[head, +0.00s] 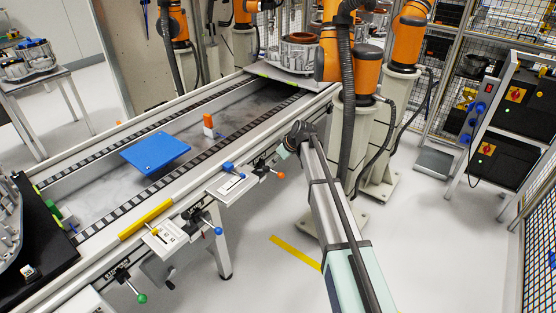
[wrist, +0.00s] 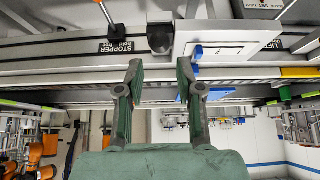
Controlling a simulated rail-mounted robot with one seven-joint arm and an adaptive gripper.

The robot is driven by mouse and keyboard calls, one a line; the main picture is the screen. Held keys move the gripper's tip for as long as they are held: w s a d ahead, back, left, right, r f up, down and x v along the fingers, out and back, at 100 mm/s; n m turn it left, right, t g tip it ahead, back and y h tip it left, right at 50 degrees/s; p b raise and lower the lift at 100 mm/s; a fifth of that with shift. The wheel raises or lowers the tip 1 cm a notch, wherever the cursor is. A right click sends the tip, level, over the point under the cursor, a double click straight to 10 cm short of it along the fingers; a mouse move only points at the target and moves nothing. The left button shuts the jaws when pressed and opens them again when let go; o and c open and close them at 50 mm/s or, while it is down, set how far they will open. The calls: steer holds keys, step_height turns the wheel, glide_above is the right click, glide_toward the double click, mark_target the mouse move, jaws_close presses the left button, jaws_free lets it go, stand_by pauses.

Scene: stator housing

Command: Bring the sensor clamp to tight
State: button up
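I cannot tell for sure which fitting is the sensor clamp. In the wrist view a partly cut-off label (wrist: 263,4) at the top edge seems to read "slack, set, tight"; no handle beside it can be told clearly. In the head view the rail side carries several levers: an orange knob (head: 280,175), a blue knob (head: 218,231) and a green knob (head: 142,298). My gripper (wrist: 159,75) is open and empty, its two fingers apart. A dark rounded knob (wrist: 160,39) shows beyond the fingertips; the gap to it is unclear. In the head view my gripper (head: 285,151) is beside the rail, near the orange knob.
The conveyor (head: 105,195) carries a blue plate (head: 156,152) and an orange-and-white item (head: 208,122). A yellow bar (head: 146,220) lies along its edge. Orange robots stand behind.

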mark_target(269, 168)
steer(key=shift+b+x, duration=0.4)
steer(key=shift+x, duration=3.3)
steer(key=shift+w+f+b, duration=0.1)
steer(key=shift+f+b, duration=0.15)
steer(key=shift+b, duration=0.15)
